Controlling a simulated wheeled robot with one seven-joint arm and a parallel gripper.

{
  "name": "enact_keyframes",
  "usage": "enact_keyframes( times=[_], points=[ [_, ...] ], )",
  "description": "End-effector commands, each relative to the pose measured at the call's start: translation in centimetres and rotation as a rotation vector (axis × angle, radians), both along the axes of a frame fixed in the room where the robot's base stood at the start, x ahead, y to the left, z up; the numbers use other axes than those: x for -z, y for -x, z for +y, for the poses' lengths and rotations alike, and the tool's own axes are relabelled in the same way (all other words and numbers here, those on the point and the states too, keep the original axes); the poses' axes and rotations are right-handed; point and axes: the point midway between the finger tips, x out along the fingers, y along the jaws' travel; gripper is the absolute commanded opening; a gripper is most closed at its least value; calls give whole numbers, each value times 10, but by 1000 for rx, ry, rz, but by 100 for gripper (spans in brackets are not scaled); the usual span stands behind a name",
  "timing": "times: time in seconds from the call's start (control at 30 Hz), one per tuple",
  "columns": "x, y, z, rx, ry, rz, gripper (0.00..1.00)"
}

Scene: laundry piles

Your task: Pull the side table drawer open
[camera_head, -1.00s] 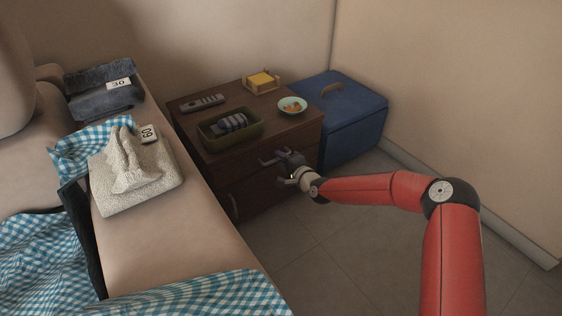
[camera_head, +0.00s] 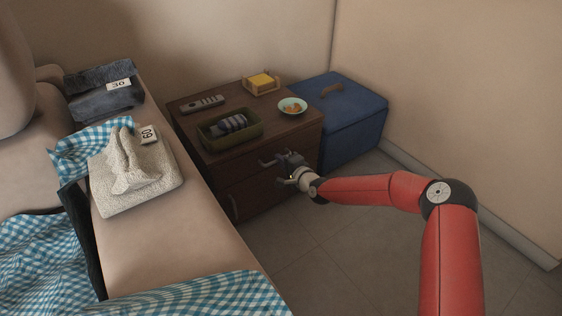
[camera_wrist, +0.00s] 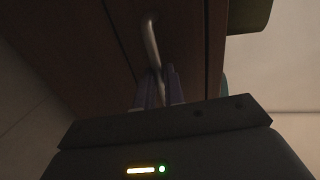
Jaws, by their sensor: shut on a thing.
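The dark brown side table (camera_head: 188,104) stands against the back wall beside the bed. Its upper drawer front faces my arm and looks shut in the head view. The drawer's metal bar handle (camera_wrist: 151,42) shows in the wrist view, running down between my fingers. My gripper (camera_wrist: 158,88) is shut on this handle, and the fingers partly hide its lower end. In the head view my gripper (camera_head: 278,160) is at the upper drawer front. A lower drawer handle (camera_head: 233,207) shows near the bed.
The floor (camera_head: 330,240) in front is clear.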

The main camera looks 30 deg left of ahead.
Motion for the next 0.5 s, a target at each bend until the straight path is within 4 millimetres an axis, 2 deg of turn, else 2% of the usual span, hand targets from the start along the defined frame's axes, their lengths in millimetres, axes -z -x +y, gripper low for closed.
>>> enact_keyframes(
  times=[0.13,0.27,0.5],
  points=[
    [1,6,-12,-1,2,3,0],
    [1,16,-32,1,1,4,0],
    [1,44,-87,1,2,5,0]
  ],
)
